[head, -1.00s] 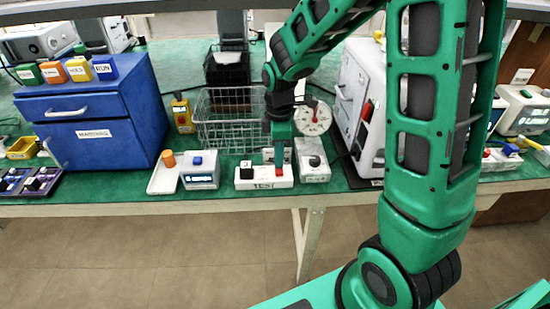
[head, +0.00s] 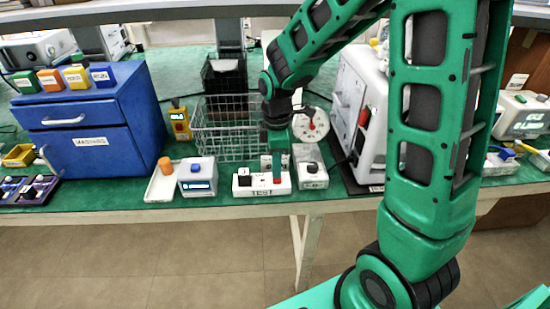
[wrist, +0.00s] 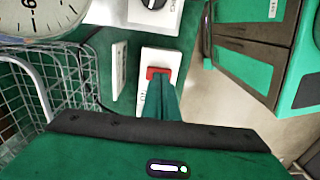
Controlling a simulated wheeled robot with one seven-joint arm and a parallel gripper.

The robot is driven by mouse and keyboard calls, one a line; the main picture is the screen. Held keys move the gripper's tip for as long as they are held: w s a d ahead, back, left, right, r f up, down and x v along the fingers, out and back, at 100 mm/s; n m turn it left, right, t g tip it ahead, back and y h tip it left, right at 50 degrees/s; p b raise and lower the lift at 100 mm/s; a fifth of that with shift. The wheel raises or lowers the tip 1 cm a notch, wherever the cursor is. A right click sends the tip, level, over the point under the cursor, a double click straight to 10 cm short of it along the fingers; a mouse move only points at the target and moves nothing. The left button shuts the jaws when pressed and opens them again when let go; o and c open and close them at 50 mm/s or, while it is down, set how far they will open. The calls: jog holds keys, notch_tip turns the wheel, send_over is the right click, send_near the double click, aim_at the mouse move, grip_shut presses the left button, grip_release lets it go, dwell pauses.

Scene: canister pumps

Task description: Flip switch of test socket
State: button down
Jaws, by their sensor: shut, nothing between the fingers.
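The test socket (head: 262,190) is a white block marked TEST at the bench's front edge in the head view. A black part (head: 244,177) sits on its left end. In the wrist view, its red switch (wrist: 157,71) lies at the tips of my gripper (wrist: 160,84). The fingers are shut with nothing between them and cover part of the switch. They seem to touch or nearly touch it; I cannot tell which. In the head view my gripper (head: 277,178) points down at the socket's right part. The switch's tilt is not clear.
A grey box with a black knob (head: 312,175) stands right of the socket, with a round dial (head: 310,125) behind. A wire basket (head: 226,130) stands behind left. A small display box (head: 197,177) is to the left, a white machine (head: 362,110) to the right.

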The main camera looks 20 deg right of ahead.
notch_tip(320, 180, up, 14)
jog(key=shift+w, duration=0.2)
jog(key=shift+s+f, duration=0.15)
dwell(0.5)
jog(key=shift+s, duration=0.15)
notch_tip(320, 180, down, 14)
jog(key=shift+s+a, duration=0.1)
jog(key=shift+s, duration=0.05)
dwell(0.6)
jog(key=shift+f, duration=0.1)
